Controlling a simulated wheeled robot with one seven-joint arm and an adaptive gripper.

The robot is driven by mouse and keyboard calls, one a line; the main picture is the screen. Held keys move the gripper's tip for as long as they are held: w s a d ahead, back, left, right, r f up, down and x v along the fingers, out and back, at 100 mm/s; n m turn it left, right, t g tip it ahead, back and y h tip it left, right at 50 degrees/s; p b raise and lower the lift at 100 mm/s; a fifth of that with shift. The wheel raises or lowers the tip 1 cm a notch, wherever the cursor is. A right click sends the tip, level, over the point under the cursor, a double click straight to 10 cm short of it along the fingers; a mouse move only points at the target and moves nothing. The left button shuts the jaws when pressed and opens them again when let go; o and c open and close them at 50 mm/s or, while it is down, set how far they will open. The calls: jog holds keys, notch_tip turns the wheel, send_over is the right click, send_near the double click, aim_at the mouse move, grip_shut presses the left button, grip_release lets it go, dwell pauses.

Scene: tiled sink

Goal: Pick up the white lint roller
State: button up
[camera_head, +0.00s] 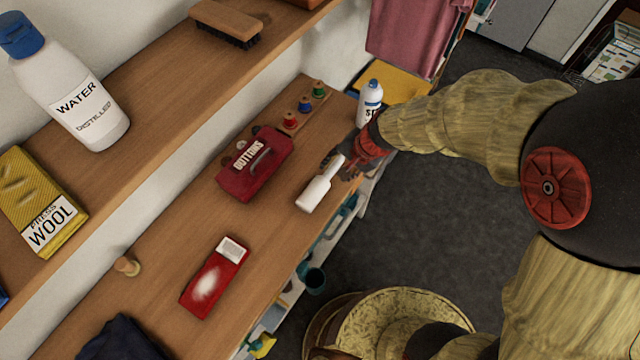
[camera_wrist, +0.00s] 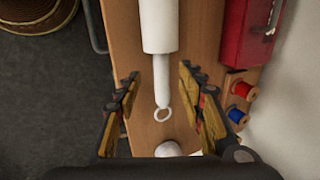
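The white lint roller (camera_head: 318,188) lies on the wooden shelf near its front edge, to the right of the red buttons box. In the wrist view the lint roller (camera_wrist: 160,28) has its thick head at the top and its handle pointing down, ending in a small ring. My gripper (camera_head: 347,166) is at the handle end of the roller. In the wrist view my gripper (camera_wrist: 157,82) is open, with one finger on each side of the handle and a visible gap on both sides. The fingers do not appear to touch it.
The red buttons box (camera_head: 254,165) and thread spools (camera_head: 304,104) lie behind the roller. A white spray bottle (camera_head: 370,100) stands close to my gripper. A red packet (camera_head: 214,277) lies nearer on the shelf (camera_head: 262,232). An upper shelf holds a water bottle (camera_head: 72,95).

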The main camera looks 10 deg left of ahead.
aim_at(331, 171)
jog(key=x, duration=0.2)
jog(key=b+x, duration=0.1)
jog(key=x, duration=0.1)
jog(key=shift+w+a+f, duration=0.15)
jog(key=shift+w+f, duration=0.05)
jog(key=shift+w, duration=0.05)
jog(key=shift+c, duration=0.7)
jog(key=c, duration=0.7)
grip_shut()
